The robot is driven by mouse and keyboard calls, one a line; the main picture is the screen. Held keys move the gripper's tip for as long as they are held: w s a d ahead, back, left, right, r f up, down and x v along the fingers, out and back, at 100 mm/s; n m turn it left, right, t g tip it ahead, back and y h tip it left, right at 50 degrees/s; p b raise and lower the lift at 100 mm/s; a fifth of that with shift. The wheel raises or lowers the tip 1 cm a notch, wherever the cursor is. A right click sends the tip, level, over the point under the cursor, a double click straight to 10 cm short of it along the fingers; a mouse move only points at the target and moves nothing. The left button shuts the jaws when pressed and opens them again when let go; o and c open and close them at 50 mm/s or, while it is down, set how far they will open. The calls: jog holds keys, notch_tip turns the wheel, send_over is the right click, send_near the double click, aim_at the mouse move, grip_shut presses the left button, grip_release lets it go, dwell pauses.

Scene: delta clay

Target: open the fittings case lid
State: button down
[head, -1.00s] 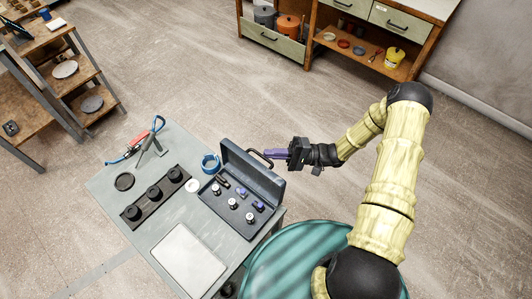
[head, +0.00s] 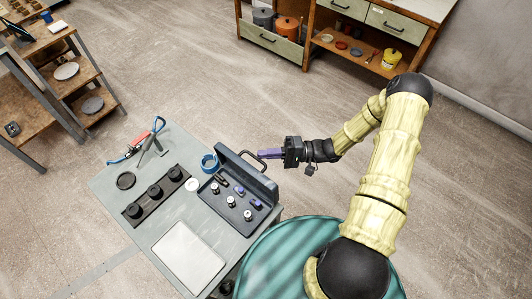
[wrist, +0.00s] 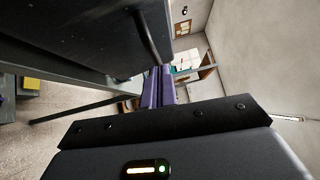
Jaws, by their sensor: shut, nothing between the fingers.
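The fittings case (head: 213,209) is a dark box on the grey table, with small fittings in its tray. Its lid (head: 245,178) stands raised along the upper-right side, its inner face showing. A dark loop handle (head: 249,154) sticks out from the lid. In the wrist view the fingers (wrist: 158,88) are together, just below the handle bar (wrist: 148,38) and beside the dark lid (wrist: 85,35). I cannot tell whether they touch the handle.
A teal round surface (head: 290,255) is below my arm. Floor beyond the gripper is clear.

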jog(key=shift+w+d, duration=0.1)
jog(key=w+d+b, duration=0.1)
jog(key=d+b, duration=0.1)
jog(key=d, duration=0.4)
jog(key=w+d+f+b, duration=0.1)
jog(key=w+d+b, duration=0.1)
jog(key=d, duration=0.4)
jog(key=shift+d+b, duration=0.25)
jog(key=shift+b, duration=0.2)
